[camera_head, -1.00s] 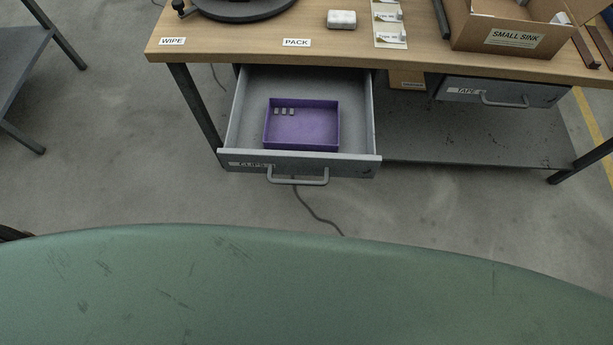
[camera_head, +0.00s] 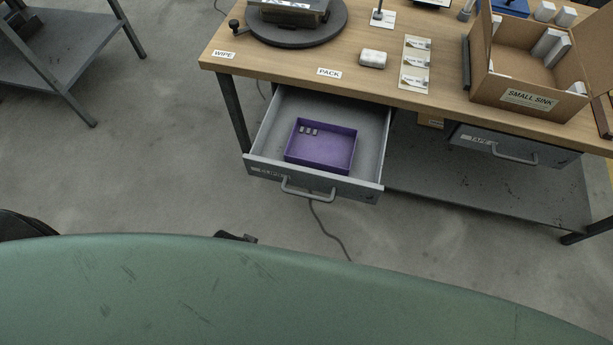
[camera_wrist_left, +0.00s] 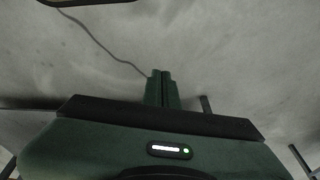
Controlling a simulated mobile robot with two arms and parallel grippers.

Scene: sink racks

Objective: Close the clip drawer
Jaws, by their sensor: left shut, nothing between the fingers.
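The clip drawer (camera_head: 262,172), grey and labelled CLIPS, is pulled out from under the wooden table at the PACK label. Its bar handle (camera_head: 309,194) is on the front. Inside is a purple tray (camera_head: 322,168) with 3 small grey clips (camera_head: 309,131) at its far left. My left gripper (camera_wrist_left: 161,76) shows in the left wrist view, fingers together and empty, above the grey floor. A dark curved bar at the top edge there may be the handle. In the head view the fingers are not clearly seen. My right gripper is not in view.
The tape drawer (camera_head: 517,147) is under the table at right, above a lower shelf (camera_head: 480,185). The tabletop holds a SMALL SINK box (camera_head: 530,97), a round turntable (camera_head: 297,34) and a white block (camera_head: 373,59). A cable (camera_head: 325,228) lies on the floor. A grey rack (camera_head: 72,45) stands at left.

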